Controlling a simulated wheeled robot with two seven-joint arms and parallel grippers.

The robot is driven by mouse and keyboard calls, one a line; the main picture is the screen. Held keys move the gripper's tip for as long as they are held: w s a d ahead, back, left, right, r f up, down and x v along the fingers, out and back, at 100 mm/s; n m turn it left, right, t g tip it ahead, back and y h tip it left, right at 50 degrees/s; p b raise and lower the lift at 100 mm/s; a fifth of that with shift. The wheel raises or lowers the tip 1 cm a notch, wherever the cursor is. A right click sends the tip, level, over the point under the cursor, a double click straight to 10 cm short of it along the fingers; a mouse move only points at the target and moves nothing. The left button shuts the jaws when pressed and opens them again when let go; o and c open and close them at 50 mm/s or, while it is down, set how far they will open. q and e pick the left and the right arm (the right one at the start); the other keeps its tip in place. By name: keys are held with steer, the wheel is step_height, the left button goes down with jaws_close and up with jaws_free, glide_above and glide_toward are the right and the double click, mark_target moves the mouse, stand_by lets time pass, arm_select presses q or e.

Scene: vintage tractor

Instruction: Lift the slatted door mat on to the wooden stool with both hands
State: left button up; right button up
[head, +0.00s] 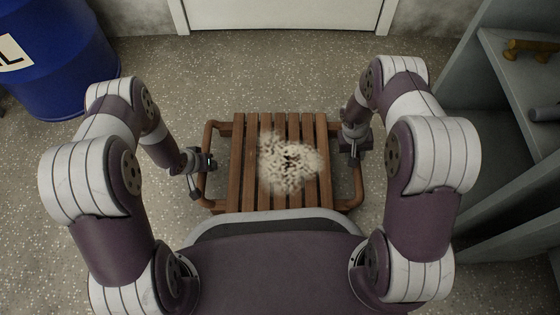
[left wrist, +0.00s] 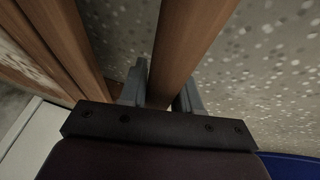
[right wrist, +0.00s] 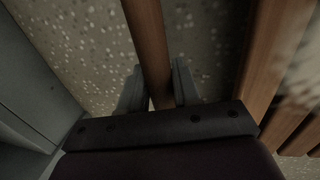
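The slatted door mat (head: 240,165) is a brown wooden panel of parallel slats in front of me. A rail runs along its left and right sides. My left gripper (head: 201,174) is at the left rail; the left wrist view shows the rail (left wrist: 190,40) running between its two fingers (left wrist: 162,90). My right gripper (head: 354,146) is at the right rail, and that rail (right wrist: 148,40) runs between its fingers (right wrist: 158,88). The fingers sit close beside the rails, but whether they press on them is unclear. I cannot make out a separate wooden stool.
A pale, speckled patch (head: 290,160) covers the mat's middle. A blue drum (head: 65,70) stands at the upper left. Grey shelving (head: 500,120) stands close on the right. A white door panel (head: 290,12) is at the back. Speckled floor (head: 260,75) is clear beyond the mat.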

arm_select(q)
jaws_close()
arm_select(e)
jaws_close()
arm_select(q)
steer(key=shift+r, duration=0.1)
